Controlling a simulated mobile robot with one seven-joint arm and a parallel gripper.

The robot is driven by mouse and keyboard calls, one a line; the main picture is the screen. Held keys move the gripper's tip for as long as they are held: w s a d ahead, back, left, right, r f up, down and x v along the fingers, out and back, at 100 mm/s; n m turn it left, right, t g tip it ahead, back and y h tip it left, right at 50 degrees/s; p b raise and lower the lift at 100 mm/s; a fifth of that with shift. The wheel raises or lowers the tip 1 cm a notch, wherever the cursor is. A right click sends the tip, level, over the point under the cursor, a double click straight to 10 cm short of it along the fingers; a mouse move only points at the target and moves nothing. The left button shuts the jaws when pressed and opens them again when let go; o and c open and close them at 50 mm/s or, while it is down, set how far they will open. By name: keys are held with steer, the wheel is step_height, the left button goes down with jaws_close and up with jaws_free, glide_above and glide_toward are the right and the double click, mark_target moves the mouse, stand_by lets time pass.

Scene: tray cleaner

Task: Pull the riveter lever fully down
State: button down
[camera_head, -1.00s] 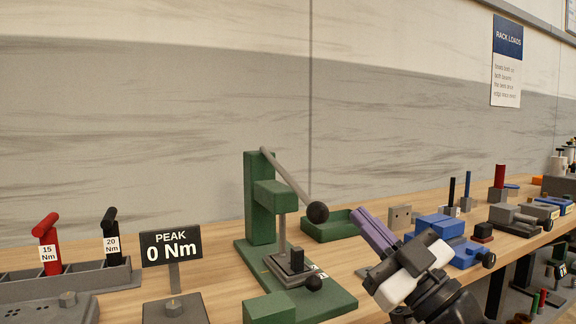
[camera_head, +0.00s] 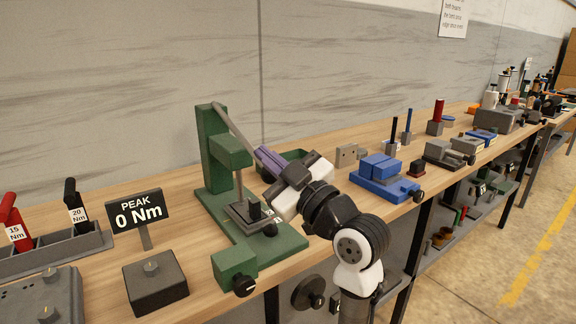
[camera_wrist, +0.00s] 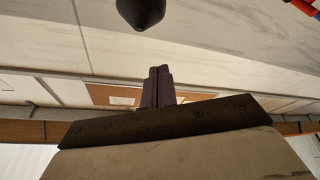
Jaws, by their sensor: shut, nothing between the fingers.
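The riveter is a green press (camera_head: 212,150) on a green base plate at the bench's front. Its lever (camera_head: 235,128) is a thin grey rod sloping down to the right from the top of the post. The lever's lower end is hidden behind my gripper (camera_head: 262,152) in the head view. In the wrist view the lever's black ball knob (camera_wrist: 141,10) shows at the top edge, apart from and beyond the fingertips (camera_wrist: 159,70). My gripper's purple fingers are shut and empty. From the head view I cannot tell whether they touch the rod.
A "PEAK 0 Nm" display (camera_head: 139,207) and a rack with red and black handles (camera_head: 72,200) stand to the left. A blue vise (camera_head: 385,177) stands to the right. Floor is clear at the right.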

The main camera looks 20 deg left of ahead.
mark_target(269, 183)
steer(key=shift+w+a+f, duration=0.1)
steer(key=shift+w+f, duration=0.45)
steer(key=shift+f, duration=0.25)
steer(key=shift+w+f, duration=0.55)
steer(key=shift+f, duration=0.2)
steer(key=f+b, duration=0.2)
steer(key=b, duration=0.1)
steer(key=f+b, duration=0.1)
steer(key=shift+w+a+f, duration=0.3)
steer(key=shift+w+a+f+b, duration=0.1)
steer(key=shift+a+f+b, duration=0.25)
steer(key=shift+b, duration=0.4)
steer(key=shift+d+f, duration=0.1)
